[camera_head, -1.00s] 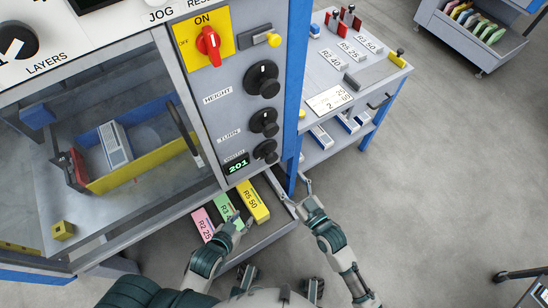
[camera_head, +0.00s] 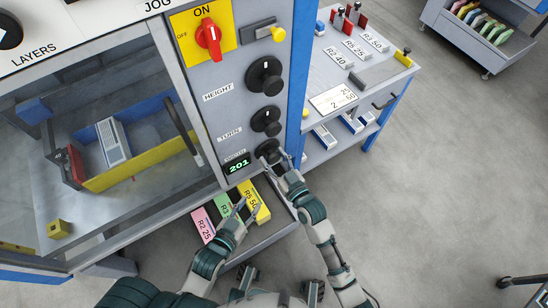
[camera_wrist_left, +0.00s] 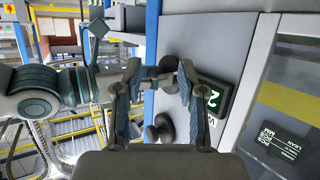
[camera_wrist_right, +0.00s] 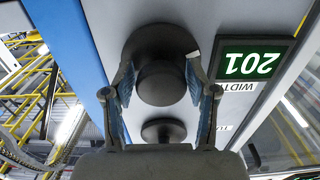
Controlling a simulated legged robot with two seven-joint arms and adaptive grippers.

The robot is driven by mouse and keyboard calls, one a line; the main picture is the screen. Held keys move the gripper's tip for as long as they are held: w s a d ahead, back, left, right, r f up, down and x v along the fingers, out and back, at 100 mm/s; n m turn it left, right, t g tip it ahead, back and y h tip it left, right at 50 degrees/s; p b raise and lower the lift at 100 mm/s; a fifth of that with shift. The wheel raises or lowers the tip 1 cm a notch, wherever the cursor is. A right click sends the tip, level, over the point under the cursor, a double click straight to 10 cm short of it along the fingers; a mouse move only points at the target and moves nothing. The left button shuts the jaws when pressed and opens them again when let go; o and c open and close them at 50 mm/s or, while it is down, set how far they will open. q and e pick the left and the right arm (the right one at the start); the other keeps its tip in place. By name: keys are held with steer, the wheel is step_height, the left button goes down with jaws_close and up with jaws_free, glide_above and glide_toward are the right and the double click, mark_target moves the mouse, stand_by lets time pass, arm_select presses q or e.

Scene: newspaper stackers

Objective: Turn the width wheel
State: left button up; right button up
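The width wheel (camera_head: 267,151) is the lowest black knob on the grey panel, right of the green 201 display (camera_head: 238,165). My right gripper (camera_head: 272,165) is at it from below and partly covers it. In the right wrist view the wheel (camera_wrist_right: 161,82) is a dark round knob between the two open fingers of my right gripper (camera_wrist_right: 161,78). I cannot tell whether the fingers touch it. My left gripper (camera_head: 249,210) is lower, over the open drawer. In the left wrist view its fingers (camera_wrist_left: 160,75) are apart, with no held object clear.
The turn knob (camera_head: 266,120) and height knob (camera_head: 264,76) are above the wheel. The blue post (camera_head: 298,70) stands close on the right. Below, the drawer holds a pink block (camera_head: 202,225), a green block and a yellow block (camera_head: 254,200).

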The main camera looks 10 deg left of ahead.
steer(key=c, duration=0.6)
steer(key=shift+r+m+p, duration=0.1)
steer(key=shift+m+p, duration=0.3)
steer(key=shift+p, duration=0.15)
arm_select(q)
steer(key=shift+s+a+f+g, duration=0.25)
steer(key=shift+s+f+g, duration=0.25)
steer(key=shift+f, duration=0.1)
steer(key=shift+s+a+f+g, duration=0.25)
steer(key=shift+s+f+g, duration=0.1)
steer(key=shift+f+g, duration=0.2)
arm_select(e)
steer(key=o, duration=1.2)
steer(key=v, duration=1.1)
steer(key=shift+s+d, duration=0.25)
steer(key=shift+d, duration=0.05)
